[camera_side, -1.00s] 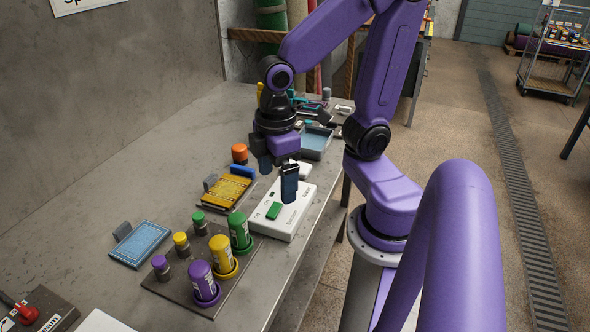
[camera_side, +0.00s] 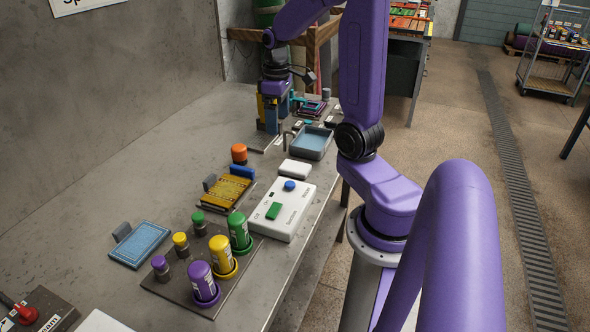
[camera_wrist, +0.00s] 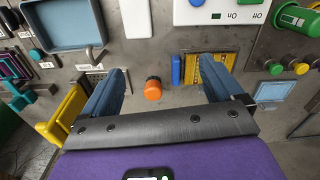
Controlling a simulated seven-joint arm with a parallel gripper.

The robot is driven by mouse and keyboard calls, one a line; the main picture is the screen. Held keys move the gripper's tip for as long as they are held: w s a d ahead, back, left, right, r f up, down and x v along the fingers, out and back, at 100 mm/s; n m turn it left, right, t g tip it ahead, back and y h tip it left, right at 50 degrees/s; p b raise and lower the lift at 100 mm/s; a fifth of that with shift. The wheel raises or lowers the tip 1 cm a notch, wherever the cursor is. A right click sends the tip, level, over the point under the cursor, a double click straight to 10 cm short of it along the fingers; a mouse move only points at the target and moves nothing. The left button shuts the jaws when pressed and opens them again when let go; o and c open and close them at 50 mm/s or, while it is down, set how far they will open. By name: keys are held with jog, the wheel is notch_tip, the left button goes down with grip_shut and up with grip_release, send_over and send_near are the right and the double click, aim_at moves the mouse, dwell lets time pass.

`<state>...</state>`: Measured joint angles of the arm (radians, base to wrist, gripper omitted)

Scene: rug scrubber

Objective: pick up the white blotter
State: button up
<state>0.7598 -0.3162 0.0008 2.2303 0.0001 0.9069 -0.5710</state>
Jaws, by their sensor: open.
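A white rounded block, which looks like the white blotter (camera_side: 294,169), lies flat on the bench between the white control box and the blue-grey tray. In the wrist view the white blotter (camera_wrist: 137,18) is at the top, beyond my fingertips and partly cut off by the frame. My gripper (camera_side: 272,128) is further back along the bench, over the area left of the tray. In the wrist view my gripper (camera_wrist: 162,66) is open with its two blue fingers wide apart and nothing held. It is apart from the blotter.
A blue-grey tray (camera_side: 312,143) stands beyond the blotter, and a white control box (camera_side: 283,208) with blue and green buttons in front. An orange-capped item (camera_side: 239,153) stands to the left; a yellow ribbed tray (camera_side: 226,193) is nearer. Bottles stand in front. Bare bench lies left.

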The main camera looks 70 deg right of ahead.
jog(key=s+d+m, duration=0.1)
jog(key=s+d, duration=0.1)
jog(key=d, duration=0.3)
send_over(293, 165)
notch_tip(293, 165, down, 12)
jog(key=shift+w+a+f, duration=0.1)
jog(key=shift+f, duration=0.15)
jog(key=f, duration=0.3)
jog(key=shift+s+f, duration=0.15)
jog(key=shift+s, duration=0.15)
jog(key=shift+w+f, duration=0.1)
jog(key=shift+f, duration=0.8)
jog(key=c, duration=1.1)
